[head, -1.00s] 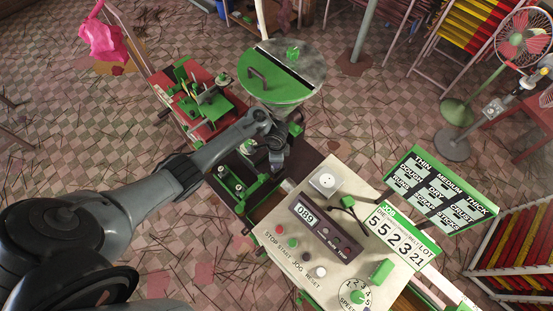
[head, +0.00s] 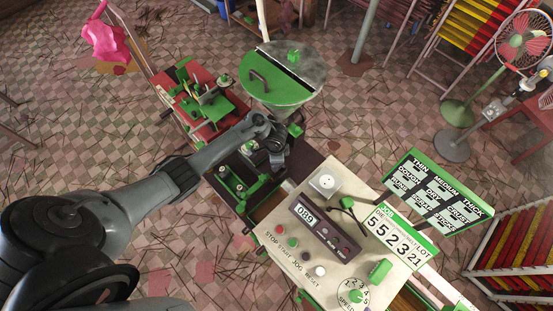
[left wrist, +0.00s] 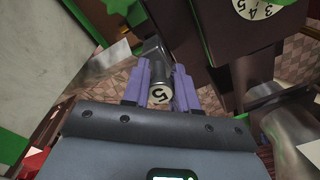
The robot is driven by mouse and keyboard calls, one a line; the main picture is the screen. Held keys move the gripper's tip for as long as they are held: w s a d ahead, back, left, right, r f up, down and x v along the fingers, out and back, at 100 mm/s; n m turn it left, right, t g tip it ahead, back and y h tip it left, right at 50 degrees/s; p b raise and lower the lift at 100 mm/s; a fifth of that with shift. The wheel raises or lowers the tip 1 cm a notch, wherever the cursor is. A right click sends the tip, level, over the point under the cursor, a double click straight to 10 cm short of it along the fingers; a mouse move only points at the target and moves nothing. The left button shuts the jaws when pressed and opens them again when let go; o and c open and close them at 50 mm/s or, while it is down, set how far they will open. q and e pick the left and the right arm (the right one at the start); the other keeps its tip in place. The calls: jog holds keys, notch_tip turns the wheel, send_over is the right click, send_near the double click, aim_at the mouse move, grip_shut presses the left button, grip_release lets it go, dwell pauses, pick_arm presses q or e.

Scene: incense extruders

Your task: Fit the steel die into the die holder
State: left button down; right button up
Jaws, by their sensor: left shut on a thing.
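In the head view my left arm comes in from the left and bends down beside the extruder, below the hopper; the fingers and die are too small or hidden to make out there. A round silver and green part (head: 276,146) lies close to my wrist; I cannot tell whether it is the die holder. In the left wrist view, no holder opening is clear. My right gripper is not in view.
The hopper with a half green lid (head: 285,80) stands just beyond my wrist. A control panel (head: 300,252) with buttons and a dial is at the front right. A red cart (head: 203,130) with green fittings stands to the left. Open tiled floor surrounds the machine.

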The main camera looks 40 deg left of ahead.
pick_arm(q)
jog(key=shift+p, duration=0.3)
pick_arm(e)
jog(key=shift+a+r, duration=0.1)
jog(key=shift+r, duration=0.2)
pick_arm(q)
jog(key=shift+f+b, duration=0.45)
jog(key=shift+f, duration=0.15)
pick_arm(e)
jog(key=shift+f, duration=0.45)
pick_arm(q)
jog(key=shift+f, duration=0.2)
dwell(0.3)
jog(key=shift+f+b, duration=0.35)
jog(key=shift+f, duration=0.2)
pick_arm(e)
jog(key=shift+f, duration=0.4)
pick_arm(q)
jog(key=shift+f, duration=0.5)
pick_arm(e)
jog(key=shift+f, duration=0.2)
pick_arm(q)
jog(key=shift+f+b, duration=0.5)
jog(key=shift+b, duration=0.1)
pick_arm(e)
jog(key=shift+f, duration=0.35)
